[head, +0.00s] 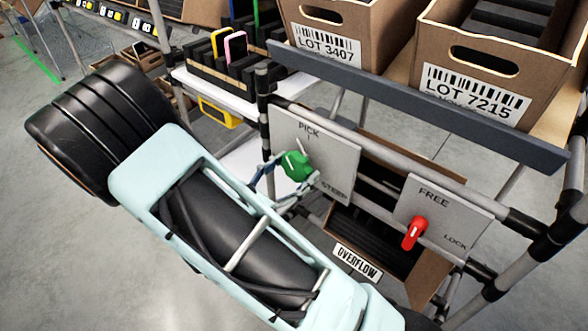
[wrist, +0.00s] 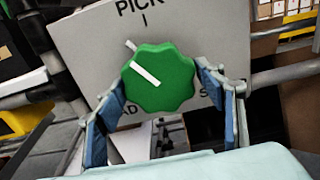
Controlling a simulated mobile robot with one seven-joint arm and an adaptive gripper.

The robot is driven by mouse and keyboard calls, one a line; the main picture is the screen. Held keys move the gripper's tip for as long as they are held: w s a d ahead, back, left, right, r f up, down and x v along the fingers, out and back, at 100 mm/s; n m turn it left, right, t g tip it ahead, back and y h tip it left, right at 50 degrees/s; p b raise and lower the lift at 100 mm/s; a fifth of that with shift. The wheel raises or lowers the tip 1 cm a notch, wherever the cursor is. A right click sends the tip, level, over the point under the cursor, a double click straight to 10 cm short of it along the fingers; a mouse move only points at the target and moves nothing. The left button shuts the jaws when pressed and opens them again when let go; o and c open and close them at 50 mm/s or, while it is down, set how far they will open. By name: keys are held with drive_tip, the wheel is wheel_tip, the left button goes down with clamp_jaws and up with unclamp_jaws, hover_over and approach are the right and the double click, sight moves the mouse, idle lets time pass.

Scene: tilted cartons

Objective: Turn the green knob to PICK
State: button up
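The green knob (wrist: 160,78) sits on a grey panel (wrist: 205,30) marked PICK at the top, with a tick below the word. Its white pointer line slants to the upper left in the wrist view, left of the PICK tick. Other labels low on the panel are partly covered. The knob also shows in the head view (head: 297,166). My gripper (wrist: 160,80) is open, with its blue-padded fingers on either side of the knob, close to its edges. I cannot tell whether the pads touch it.
A second panel (head: 440,205) marked FREE and LOCK holds a red handle (head: 414,233) to the right. Cartons (head: 345,25) stand on the tilted shelf above, behind a grey rail (head: 420,105). An OVERFLOW carton (head: 357,262) is below. Pipe rails run beside the panels.

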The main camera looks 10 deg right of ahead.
drive_tip(key=c, duration=0.7)
drive_tip(key=shift+c, duration=0.2)
drive_tip(key=shift+m, duration=0.3)
drive_tip(key=m+b, duration=0.1)
drive_tip(key=m, duration=0.1)
drive_tip(key=shift+f+m, duration=0.1)
drive_tip(key=shift+m, duration=0.2)
drive_tip(key=shift+w+a+m+b, duration=0.1)
drive_tip(key=shift+m+b, duration=0.5)
drive_tip(key=shift+m, duration=0.9)
drive_tip(key=o, duration=1.2)
drive_tip(key=shift+c, duration=0.2)
